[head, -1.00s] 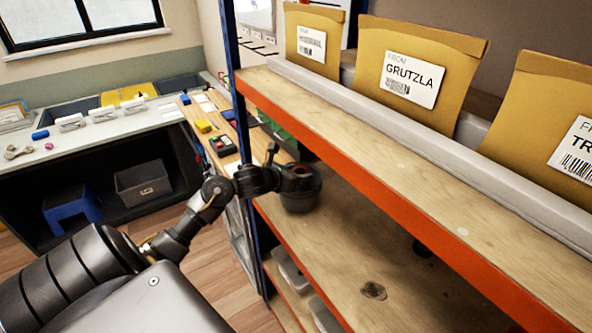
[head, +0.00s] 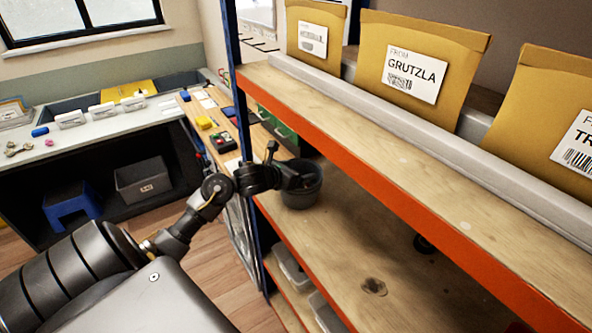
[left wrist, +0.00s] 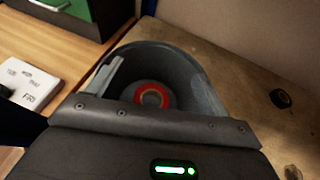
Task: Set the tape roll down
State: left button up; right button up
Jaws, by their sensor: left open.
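The tape roll (left wrist: 152,96), a ring with a red band and a grey outer edge, lies at the bottom of a dark round bin (left wrist: 150,48). In the head view the bin (head: 302,196) stands on the middle wooden shelf by its left end, and its wall hides the roll. My left gripper (head: 300,182) is at the bin's mouth. In the left wrist view its fingers (left wrist: 158,75) are apart, one on each side above the roll, with nothing between them. My right gripper is not in view.
A small black ring-shaped thing (left wrist: 281,98) lies on the same shelf, right of the bin. An orange-edged upper shelf (head: 370,165) with yellow envelopes (head: 415,65) runs above. A blue post (head: 238,110) stands close to my left arm. The shelf's middle is mostly clear.

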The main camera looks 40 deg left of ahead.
pick_arm(q)
jog(key=shift+r, duration=0.15)
notch_tip(320, 180, up, 7)
jog(key=p, duration=0.4)
jog(key=shift+s+a, duration=0.1)
jog(key=shift+s, duration=0.05)
dwell(0.5)
